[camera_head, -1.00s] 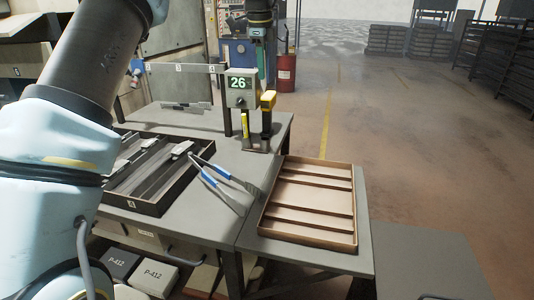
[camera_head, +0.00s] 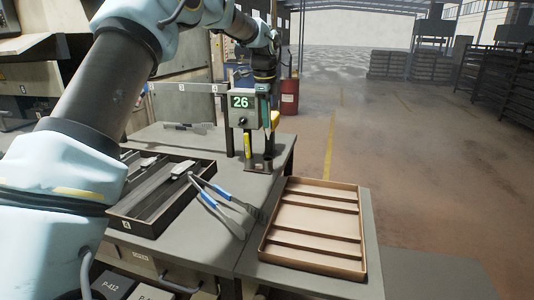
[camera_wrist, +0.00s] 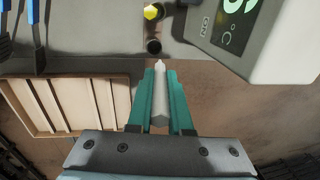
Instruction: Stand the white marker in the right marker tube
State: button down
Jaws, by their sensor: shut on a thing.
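My gripper (camera_wrist: 157,95) is shut on the white marker (camera_wrist: 160,90), which lies between its teal fingers with its narrow end pointing toward an open dark tube (camera_wrist: 153,46) in the wrist view. The marker's tip looks apart from the tube mouth. A yellow-topped item (camera_wrist: 153,12) stands beyond that tube. In the head view my gripper (camera_head: 264,102) is over the tube stand (camera_head: 259,166), just right of the display box. A yellow marker (camera_head: 247,145) stands at the left of the stand. The white marker cannot be made out there.
The grey display box (camera_head: 241,110) reading 26 stands close beside my gripper. A yellow and black item (camera_head: 275,119) is partly hidden behind the gripper.

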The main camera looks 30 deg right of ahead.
notch_tip(320, 180, down, 11)
jog(key=shift+r+p, duration=0.1)
jog(key=shift+p, duration=0.8)
jog(key=c, duration=0.8)
grip_release()
jog(key=shift+c, duration=0.2)
